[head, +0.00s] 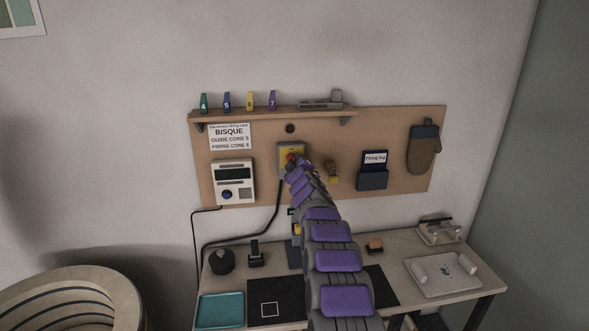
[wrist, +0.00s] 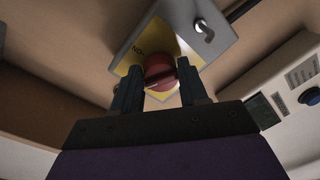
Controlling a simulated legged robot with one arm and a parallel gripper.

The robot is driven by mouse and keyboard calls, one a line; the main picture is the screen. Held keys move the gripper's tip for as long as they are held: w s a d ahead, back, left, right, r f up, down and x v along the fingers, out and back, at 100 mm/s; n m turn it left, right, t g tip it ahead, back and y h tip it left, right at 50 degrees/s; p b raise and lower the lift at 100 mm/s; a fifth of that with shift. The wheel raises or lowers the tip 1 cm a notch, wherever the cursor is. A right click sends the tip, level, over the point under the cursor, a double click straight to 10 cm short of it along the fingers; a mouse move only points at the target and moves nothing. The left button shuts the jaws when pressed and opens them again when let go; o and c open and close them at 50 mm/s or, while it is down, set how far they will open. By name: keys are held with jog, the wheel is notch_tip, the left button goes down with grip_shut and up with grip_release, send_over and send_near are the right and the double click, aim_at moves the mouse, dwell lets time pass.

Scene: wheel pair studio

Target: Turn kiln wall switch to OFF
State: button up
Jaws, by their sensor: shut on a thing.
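The kiln wall switch is a grey box with a yellow plate (head: 285,149) and a red rotary knob, mounted on the brown backboard in the head view. In the wrist view the yellow plate (wrist: 133,62), the red knob (wrist: 160,70) and a metal padlock-like piece (wrist: 203,29) show. Part of a label reading "ON" is visible on the plate. My gripper (wrist: 159,82) is at the switch, with its two dark fingers on either side of the red knob, shut on it. In the head view my arm hides the lower part of the switch.
A white controller with a blue button (head: 233,181) hangs left of the switch. A firing log holder (head: 373,172) and an oven mitt (head: 423,149) hang to the right. A shelf (head: 225,114) with several coloured cones runs above. The bench (head: 408,257) below holds a teal tray (head: 219,311).

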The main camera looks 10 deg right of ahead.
jog(key=n+b, duration=0.2)
jog(key=n, duration=0.3)
jog(key=shift+r+h, duration=0.15)
jog(key=shift+h, duration=0.15)
jog(key=shift+a, duration=0.15)
jog(key=o, duration=1)
jog(key=shift+w+a, duration=0.1)
jog(key=shift+o, duration=0.2)
